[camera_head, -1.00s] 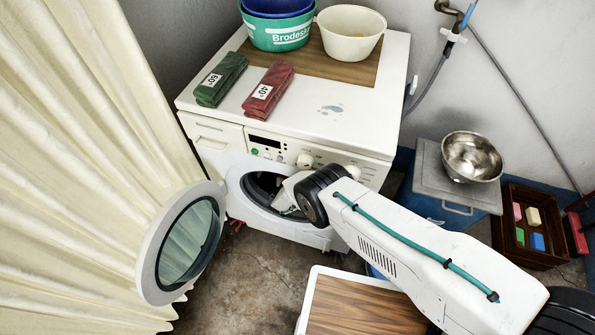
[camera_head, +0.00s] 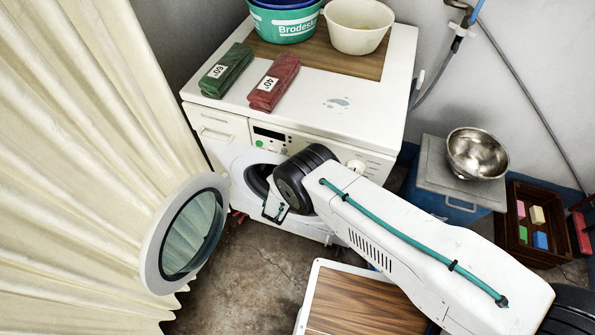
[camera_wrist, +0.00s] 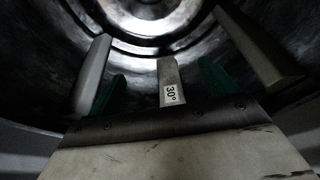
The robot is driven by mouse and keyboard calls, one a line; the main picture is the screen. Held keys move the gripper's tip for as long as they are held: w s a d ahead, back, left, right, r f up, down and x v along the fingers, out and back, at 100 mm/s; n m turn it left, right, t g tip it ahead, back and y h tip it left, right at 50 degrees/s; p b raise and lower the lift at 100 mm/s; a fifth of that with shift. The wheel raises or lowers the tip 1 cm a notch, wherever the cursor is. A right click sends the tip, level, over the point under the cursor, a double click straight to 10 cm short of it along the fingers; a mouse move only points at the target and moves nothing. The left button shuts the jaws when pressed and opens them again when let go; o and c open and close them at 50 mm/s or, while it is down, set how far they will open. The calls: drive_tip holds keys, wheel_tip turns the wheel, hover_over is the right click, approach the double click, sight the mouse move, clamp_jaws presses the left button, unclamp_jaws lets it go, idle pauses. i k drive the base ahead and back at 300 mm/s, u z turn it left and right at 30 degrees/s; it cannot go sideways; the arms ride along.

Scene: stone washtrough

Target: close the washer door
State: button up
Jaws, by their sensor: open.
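The washer (camera_head: 300,128) is a white front-loader. Its round door (camera_head: 150,250) has a white rim and a glass pane, and stands wide open to the left, near the curtain. The drum opening (camera_head: 257,176) is partly hidden by my arm. My gripper (camera_head: 275,208) is at the lower part of this opening, apart from the door.
A cream curtain (camera_head: 75,150) hangs behind the door. Green (camera_head: 228,70) and red (camera_head: 273,82) bundles and tubs (camera_head: 358,28) stand on the washer. A wood-topped stand (camera_head: 360,303) is below my arm. Bare floor (camera_head: 245,265) lies between door and stand.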

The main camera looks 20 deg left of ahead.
sight(186, 228)
drive_tip(key=k, duration=1)
